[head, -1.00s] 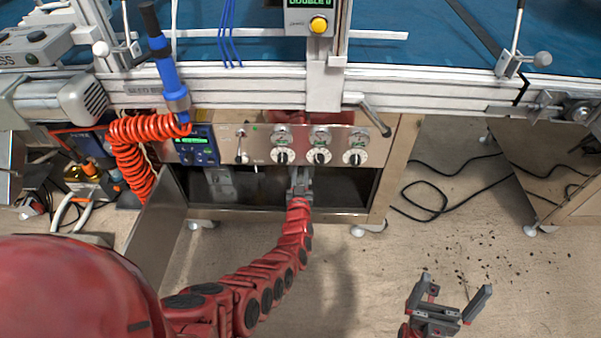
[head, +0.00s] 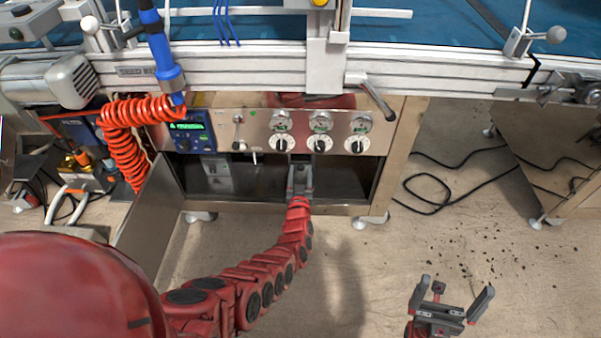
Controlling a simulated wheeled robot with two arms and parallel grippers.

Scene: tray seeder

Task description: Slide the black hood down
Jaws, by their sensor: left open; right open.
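I cannot make out a black hood in the head view. The front of the seeder shows a steel panel (head: 230,130) with several dials, and below it a dark open bay (head: 245,178). My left gripper (head: 300,163) is open at the front of this bay, below the dials; its fingers point away from me, and whether they touch anything is unclear. My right gripper (head: 455,288) is open and empty over the floor at the lower right, well away from the machine.
A metal rail (head: 230,62) with a lever (head: 377,97) crosses above the panel. A blue tool (head: 162,55) hangs by a coiled orange-red hose (head: 120,130) at the left. An open door (head: 150,215) stands left of the bay. Black cable (head: 425,205) lies on the floor at right.

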